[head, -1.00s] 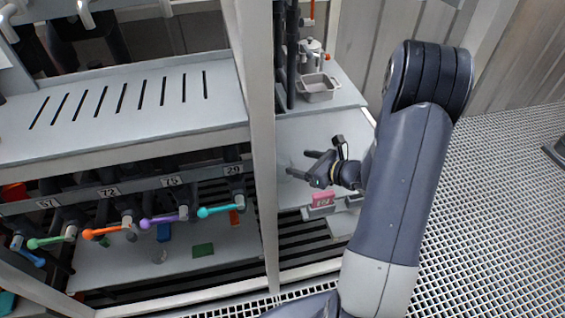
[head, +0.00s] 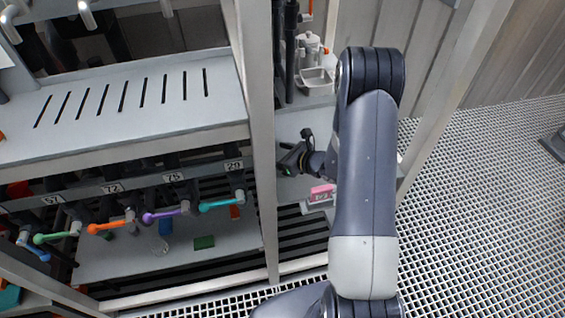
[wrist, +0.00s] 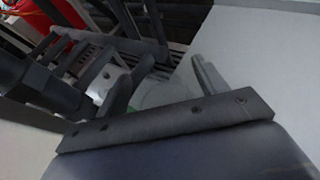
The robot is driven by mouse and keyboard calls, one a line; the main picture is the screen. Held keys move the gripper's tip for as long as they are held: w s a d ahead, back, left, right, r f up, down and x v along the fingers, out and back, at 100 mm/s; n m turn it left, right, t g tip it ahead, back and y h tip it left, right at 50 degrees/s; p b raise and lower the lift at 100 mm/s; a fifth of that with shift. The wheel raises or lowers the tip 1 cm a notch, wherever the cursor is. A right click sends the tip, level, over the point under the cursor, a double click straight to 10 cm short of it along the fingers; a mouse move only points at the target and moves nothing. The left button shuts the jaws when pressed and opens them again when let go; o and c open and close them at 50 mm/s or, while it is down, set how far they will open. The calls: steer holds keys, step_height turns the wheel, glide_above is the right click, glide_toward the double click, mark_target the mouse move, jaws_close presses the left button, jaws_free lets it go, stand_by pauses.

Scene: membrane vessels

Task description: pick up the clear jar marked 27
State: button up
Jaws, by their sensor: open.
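My gripper (head: 286,158) is open at the right-hand bay, just right of the grey post, with its fingers pointing left. In the wrist view its two fingers (wrist: 171,64) stand apart. A faint, clear round jar (wrist: 163,94) shows between and beyond them, partly hidden by the gripper's crossbar. I cannot tell whether the fingers touch it, and I see no number on it. In the head view the spot at the fingertips is partly hidden by the gripper and post. Another small clear thing (head: 162,247) stands on the lower left shelf.
The grey upright post (head: 258,140) stands close left of my gripper. A pink block (head: 322,190) lies below it. A grey tray (head: 317,82) stands behind. Left are numbered valves with coloured handles (head: 165,213) and a green block (head: 204,242).

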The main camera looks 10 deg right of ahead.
steer(key=shift+c, duration=0.2)
steer(key=c, duration=1.1)
steer(key=shift+r, duration=0.15)
steer(key=shift+c, duration=0.2)
